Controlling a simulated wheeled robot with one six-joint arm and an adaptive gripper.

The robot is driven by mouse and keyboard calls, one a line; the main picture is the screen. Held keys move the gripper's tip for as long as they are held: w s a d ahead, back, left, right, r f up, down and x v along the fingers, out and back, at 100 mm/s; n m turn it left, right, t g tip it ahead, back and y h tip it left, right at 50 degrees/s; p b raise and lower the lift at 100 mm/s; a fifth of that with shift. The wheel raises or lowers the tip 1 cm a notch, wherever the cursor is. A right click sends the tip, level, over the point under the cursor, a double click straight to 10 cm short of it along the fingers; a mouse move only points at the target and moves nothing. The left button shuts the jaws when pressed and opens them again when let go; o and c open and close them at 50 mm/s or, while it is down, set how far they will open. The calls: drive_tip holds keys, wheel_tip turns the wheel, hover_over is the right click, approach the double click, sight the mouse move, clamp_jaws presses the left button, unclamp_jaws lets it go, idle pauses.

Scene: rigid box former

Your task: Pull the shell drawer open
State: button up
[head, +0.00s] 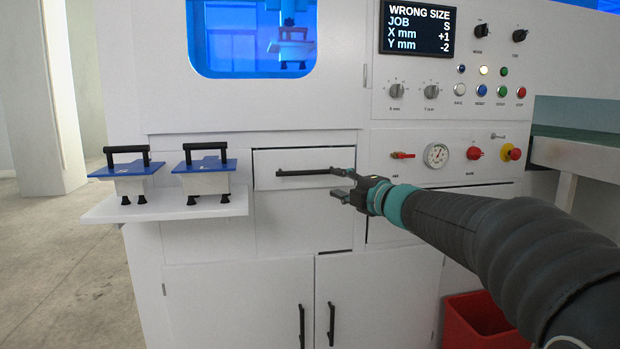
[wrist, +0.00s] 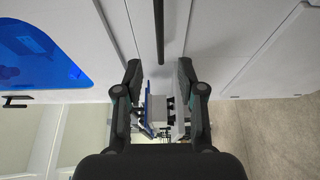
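The shell drawer (head: 275,158) is a white panel under the blue window, outlined by thin dark gaps. It looks shut or nearly so. Its black horizontal bar handle (head: 303,172) crosses the front. My gripper (head: 342,183) is at the right end of the handle. In the wrist view my gripper (wrist: 159,70) has its two fingers apart. The handle (wrist: 159,30) runs down from the top edge, in line with the gap between them. Nothing is gripped. I cannot tell whether a finger touches the handle, and my gripper hides part of the drawer's right side.
Left of the drawer, a white shelf (head: 165,207) juts out with two blue-topped tools (head: 125,173) (head: 207,168) on it. Cupboard doors with vertical handles (head: 331,324) are below. A red bin (head: 480,320) stands at lower right. Controls and a display (head: 419,29) are upper right.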

sight(311, 173)
drive_tip(key=x, duration=1.3)
drive_tip(key=shift+d, duration=0.1)
clamp_jaws()
